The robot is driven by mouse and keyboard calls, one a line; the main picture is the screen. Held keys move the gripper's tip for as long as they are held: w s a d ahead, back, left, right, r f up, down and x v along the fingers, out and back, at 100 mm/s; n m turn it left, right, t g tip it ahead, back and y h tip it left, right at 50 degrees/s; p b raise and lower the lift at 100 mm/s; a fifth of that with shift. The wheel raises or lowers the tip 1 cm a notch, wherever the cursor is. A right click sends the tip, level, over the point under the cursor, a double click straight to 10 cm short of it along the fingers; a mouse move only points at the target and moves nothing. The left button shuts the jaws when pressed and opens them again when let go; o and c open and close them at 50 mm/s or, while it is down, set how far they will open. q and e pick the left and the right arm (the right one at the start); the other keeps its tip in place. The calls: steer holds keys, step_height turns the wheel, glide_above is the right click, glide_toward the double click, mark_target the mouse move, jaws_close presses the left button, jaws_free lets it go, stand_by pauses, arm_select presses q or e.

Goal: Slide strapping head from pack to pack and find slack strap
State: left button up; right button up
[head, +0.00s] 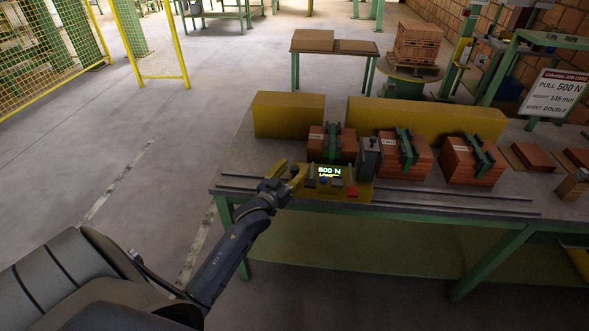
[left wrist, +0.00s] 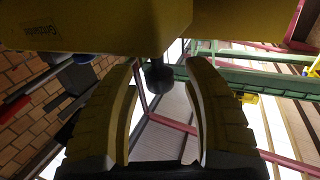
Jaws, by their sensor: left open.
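The yellow strapping head (head: 338,192) stands at the table's front edge by the rails, its display reading 500 N, with a grey upright part (head: 367,158) behind it. Three brick packs with green straps stand behind it: a left pack (head: 332,143), a middle pack (head: 405,154) and a right pack (head: 473,159). I cannot tell which strap is slack. My left gripper (head: 290,175) is at the head's left end. In the left wrist view its fingers (left wrist: 160,100) are apart, with a dark knob (left wrist: 158,76) under the yellow body (left wrist: 95,25) between them. My right gripper is out of view.
Two rails (head: 455,205) run along the table's front edge. Yellow blocks (head: 289,114) stand behind the packs. Loose bricks (head: 533,157) lie at the right beside a job card (head: 552,94) reading PULL 500 N. Open floor (head: 120,150) lies left of the table.

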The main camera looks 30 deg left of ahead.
arm_select(q)
steer(key=shift+w, duration=0.25)
jaws_close()
stand_by(0.4)
